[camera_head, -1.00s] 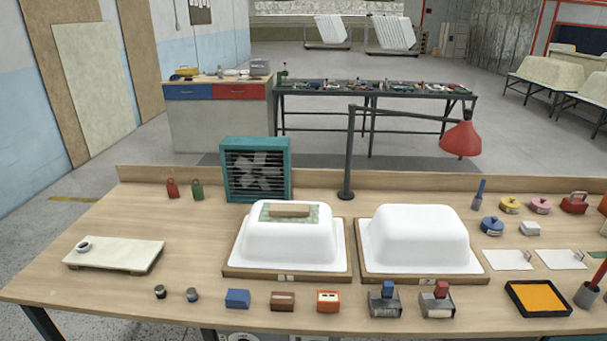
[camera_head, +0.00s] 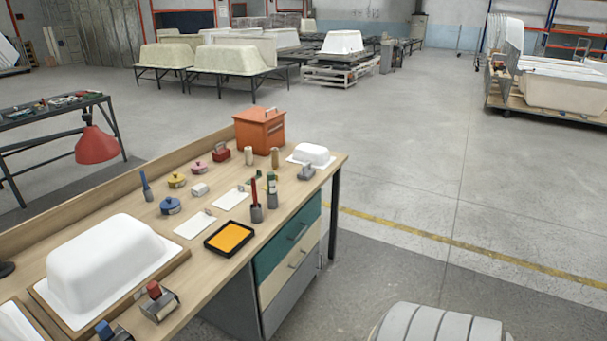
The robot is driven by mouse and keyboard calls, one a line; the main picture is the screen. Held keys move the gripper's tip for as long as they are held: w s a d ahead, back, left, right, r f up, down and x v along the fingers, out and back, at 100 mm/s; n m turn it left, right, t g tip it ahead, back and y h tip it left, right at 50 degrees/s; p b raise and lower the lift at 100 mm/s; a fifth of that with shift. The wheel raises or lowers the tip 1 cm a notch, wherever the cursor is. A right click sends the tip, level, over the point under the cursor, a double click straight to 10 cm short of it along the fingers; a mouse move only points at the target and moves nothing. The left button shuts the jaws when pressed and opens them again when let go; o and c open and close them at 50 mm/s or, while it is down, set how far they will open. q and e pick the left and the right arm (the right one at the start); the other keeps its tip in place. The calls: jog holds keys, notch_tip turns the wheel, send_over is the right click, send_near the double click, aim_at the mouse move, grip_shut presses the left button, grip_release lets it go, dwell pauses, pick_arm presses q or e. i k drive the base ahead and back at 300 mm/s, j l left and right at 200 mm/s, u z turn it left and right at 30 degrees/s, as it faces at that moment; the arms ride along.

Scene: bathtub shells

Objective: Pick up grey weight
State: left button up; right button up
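A small grey object with a raised top (camera_head: 306,172), possibly the grey weight, sits near the right end of the wooden workbench (camera_head: 185,257). It is just in front of a small white tub shell (camera_head: 311,154). It is too small to make out fully. A red block with a handle (camera_head: 221,151) stands farther left along the back of the bench. Neither of my grippers shows in this view.
An orange box (camera_head: 259,132) stands at the bench's back corner. A large white tub shell (camera_head: 105,265), an orange-filled tray (camera_head: 229,237) and a cup holding a red-handled tool (camera_head: 256,212) are nearer. Open floor (camera_head: 430,190) lies right of the bench.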

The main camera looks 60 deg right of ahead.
aim_at(306, 173)
jog(key=z, duration=1.9)
jog(key=i+l+u, duration=0.3)
jog(key=i+l, duration=0.35)
jog(key=i, duration=0.15)
